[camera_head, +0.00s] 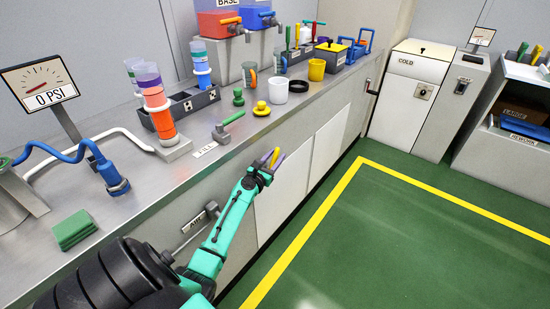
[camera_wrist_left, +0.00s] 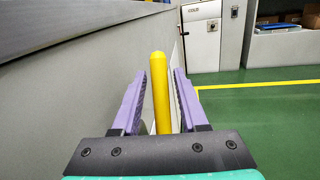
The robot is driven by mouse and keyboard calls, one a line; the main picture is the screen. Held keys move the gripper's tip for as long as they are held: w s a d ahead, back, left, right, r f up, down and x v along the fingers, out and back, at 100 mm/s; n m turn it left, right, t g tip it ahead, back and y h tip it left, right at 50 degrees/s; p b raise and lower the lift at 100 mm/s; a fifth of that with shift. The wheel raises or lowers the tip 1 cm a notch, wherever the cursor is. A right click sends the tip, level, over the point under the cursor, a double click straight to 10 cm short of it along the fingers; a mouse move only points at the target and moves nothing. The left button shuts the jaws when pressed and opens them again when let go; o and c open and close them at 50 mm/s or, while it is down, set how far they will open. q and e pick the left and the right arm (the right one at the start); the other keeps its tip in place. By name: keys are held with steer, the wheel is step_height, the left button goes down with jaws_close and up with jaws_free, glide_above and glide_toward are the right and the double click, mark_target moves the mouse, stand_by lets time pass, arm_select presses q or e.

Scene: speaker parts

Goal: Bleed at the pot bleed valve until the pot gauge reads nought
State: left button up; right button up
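A gauge (camera_head: 40,82) on a post at the left shows a red needle and the sign "0 PSI". My left gripper (camera_head: 272,163) is low in front of the counter. In the left wrist view its two purple fingers (camera_wrist_left: 158,100) stand apart on either side of a yellow bar (camera_wrist_left: 160,95), with a gap visible on each side. The bar's base is hidden behind the gripper's body. A grey valve with a green handle (camera_head: 233,118) stands on the counter by a label that seems to read "FILL". I cannot tell which part is the bleed valve. My right gripper is out of view.
An "AIR" valve (camera_head: 203,215) is on the counter front. A blue hose (camera_head: 65,152), a green block (camera_head: 74,228), a striped column (camera_head: 158,105) and cups crowd the counter (camera_head: 150,200). The green floor (camera_head: 400,230) on the right is clear.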

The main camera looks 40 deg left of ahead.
arm_select(q)
jaws_close()
stand_by(1.2)
